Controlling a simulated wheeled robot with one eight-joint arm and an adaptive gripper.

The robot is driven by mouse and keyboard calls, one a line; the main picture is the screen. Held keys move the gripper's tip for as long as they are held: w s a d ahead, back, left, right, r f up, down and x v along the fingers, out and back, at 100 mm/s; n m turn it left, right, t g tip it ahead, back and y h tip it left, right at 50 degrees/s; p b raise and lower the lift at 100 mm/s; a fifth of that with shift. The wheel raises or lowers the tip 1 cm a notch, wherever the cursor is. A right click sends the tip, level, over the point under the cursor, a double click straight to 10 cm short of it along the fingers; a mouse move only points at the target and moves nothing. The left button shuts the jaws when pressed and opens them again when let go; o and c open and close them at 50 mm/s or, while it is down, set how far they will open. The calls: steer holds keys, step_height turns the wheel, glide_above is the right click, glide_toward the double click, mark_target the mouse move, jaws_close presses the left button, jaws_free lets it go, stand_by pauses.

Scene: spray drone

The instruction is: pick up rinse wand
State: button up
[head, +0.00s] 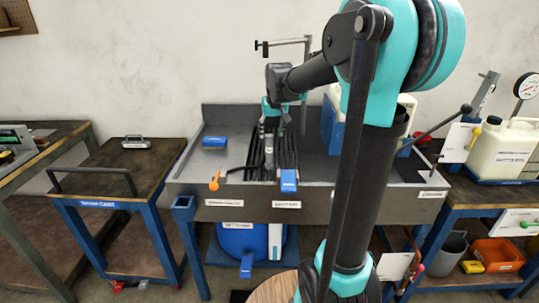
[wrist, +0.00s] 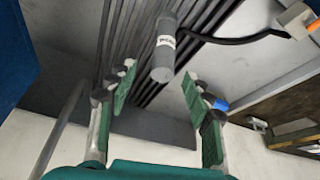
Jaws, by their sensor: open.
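The rinse wand looks to be the grey cylinder with a small white label (wrist: 164,52) in the wrist view. A black hose runs from it to the right. It lies over the dark slats of the sink, its near end pointing toward my gripper (wrist: 158,82). My gripper is open, its green-padded fingers on either side of the wand's near end, with gaps on both sides. In the head view my gripper (head: 271,110) points down over the grey sink (head: 315,165). The wand (head: 269,148) shows there only partly below the fingers, small and hard to make out.
A white and blue container (head: 333,120) stands behind my arm. A blue cart (head: 110,175) is at left.

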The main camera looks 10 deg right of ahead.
mark_target(270, 137)
steer(key=shift+x, duration=2.95)
steer(key=shift+s+a, duration=0.15)
steer(key=shift+s, duration=0.05)
steer(key=shift+c, duration=0.3)
jaws_close()
